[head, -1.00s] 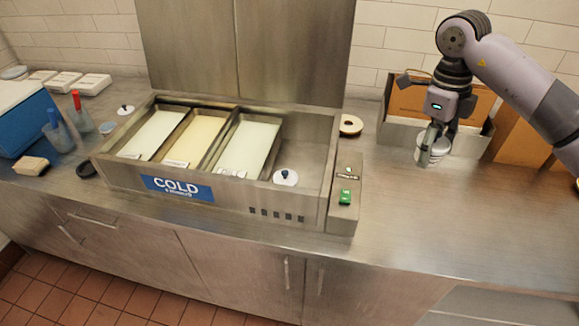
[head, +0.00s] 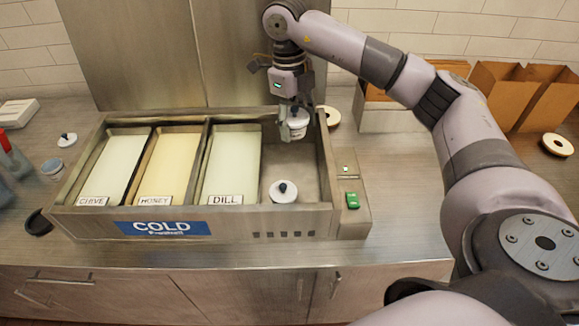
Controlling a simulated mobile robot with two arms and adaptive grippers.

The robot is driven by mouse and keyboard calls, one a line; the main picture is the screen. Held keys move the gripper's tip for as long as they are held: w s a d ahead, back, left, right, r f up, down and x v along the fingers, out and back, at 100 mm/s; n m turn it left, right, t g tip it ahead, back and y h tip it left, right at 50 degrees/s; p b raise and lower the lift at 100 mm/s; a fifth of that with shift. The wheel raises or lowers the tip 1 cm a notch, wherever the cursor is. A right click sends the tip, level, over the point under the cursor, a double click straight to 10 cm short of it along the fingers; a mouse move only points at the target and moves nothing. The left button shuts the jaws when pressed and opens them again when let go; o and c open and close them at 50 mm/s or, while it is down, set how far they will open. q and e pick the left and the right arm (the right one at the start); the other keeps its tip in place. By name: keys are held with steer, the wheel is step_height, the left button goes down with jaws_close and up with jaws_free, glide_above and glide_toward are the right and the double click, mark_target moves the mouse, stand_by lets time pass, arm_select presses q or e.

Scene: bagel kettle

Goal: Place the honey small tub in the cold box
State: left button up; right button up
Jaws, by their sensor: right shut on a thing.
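My right gripper (head: 294,128) is shut on a small white tub (head: 298,122) and holds it over the back right part of the cold box. The tub's label cannot be read. The cold box (head: 344,222) is a steel unit with a blue COLD sign. It holds three long pans, with cards reading CHIVE, HONEY and DILL, and an open bay (head: 305,165) at the right. A white lid with a dark knob (head: 283,191) lies in that bay, at the front. My left gripper is not in view.
Cardboard boxes (head: 505,95) stand at the back right. The counter right of the box is partly hidden by my arm.

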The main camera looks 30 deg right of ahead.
steer(key=p, duration=0.3)
glide_above(295, 174)
step_height(295, 174, down, 10)
steer(key=shift+w+a+r, duration=0.1)
step_height(295, 174, down, 4)
steer(key=shift+f+p, duration=0.1)
steer(key=shift+p, duration=0.2)
steer(key=shift+f, duration=0.15)
steer(key=shift+f+b, duration=0.25)
steer(key=shift+b, duration=0.05)
steer(key=o, duration=1.3)
steer(key=shift+r, duration=0.1)
